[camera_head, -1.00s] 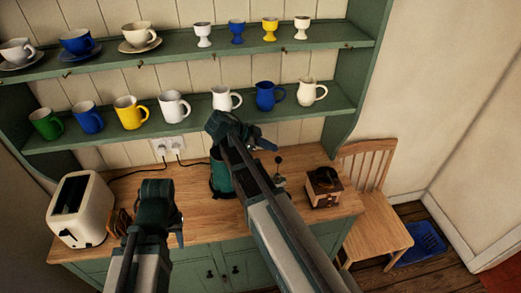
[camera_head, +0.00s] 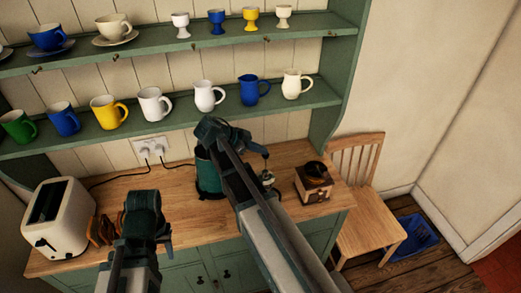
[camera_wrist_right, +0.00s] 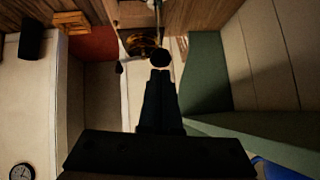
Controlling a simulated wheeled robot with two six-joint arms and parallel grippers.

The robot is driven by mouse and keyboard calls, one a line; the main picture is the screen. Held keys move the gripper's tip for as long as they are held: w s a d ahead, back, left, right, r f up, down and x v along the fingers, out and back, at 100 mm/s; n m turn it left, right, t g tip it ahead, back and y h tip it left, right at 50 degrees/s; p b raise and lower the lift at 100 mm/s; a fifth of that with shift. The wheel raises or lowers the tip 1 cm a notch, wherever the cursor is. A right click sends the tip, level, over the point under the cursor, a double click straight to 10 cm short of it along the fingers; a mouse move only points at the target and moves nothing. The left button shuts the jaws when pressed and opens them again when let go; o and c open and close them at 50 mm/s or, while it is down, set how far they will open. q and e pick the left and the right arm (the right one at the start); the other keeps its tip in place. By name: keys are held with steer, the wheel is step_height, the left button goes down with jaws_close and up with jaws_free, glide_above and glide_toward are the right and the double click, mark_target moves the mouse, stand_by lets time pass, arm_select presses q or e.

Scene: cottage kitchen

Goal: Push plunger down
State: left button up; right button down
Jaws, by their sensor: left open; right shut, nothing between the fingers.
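A plunger with a dark round knob (camera_head: 266,156) stands upright on the wooden counter, with a shiny metal lid part (camera_head: 267,178) below it. My right arm hides most of the vessel under it. In the right wrist view the knob (camera_wrist_right: 161,57) lies just beyond the fingertips, in line with them. My right gripper (camera_head: 257,149) is shut and empty, close beside the top of the knob; I cannot tell whether they touch. The shut fingers also show in the right wrist view (camera_wrist_right: 160,76). My left gripper (camera_head: 168,240) is open over the counter's front left.
A coffee grinder (camera_head: 314,182) stands just right of the plunger. A teal container (camera_head: 208,176) is behind my right arm. A toaster (camera_head: 60,218) and a toast rack (camera_head: 100,230) stand left. Shelves of mugs (camera_head: 155,104) hang above. The middle counter (camera_head: 180,195) is clear.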

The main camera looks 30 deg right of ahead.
step_height(320, 180, down, 8)
steer(key=b, duration=0.7)
steer(key=shift+r+b, duration=0.1)
steer(key=shift+b, duration=0.25)
steer(key=shift+s+a+r, duration=0.1)
steer(key=shift+r, duration=0.05)
arm_select(q)
step_height(320, 180, down, 8)
steer(key=shift+r, duration=0.25)
steer(key=shift+r, duration=0.1)
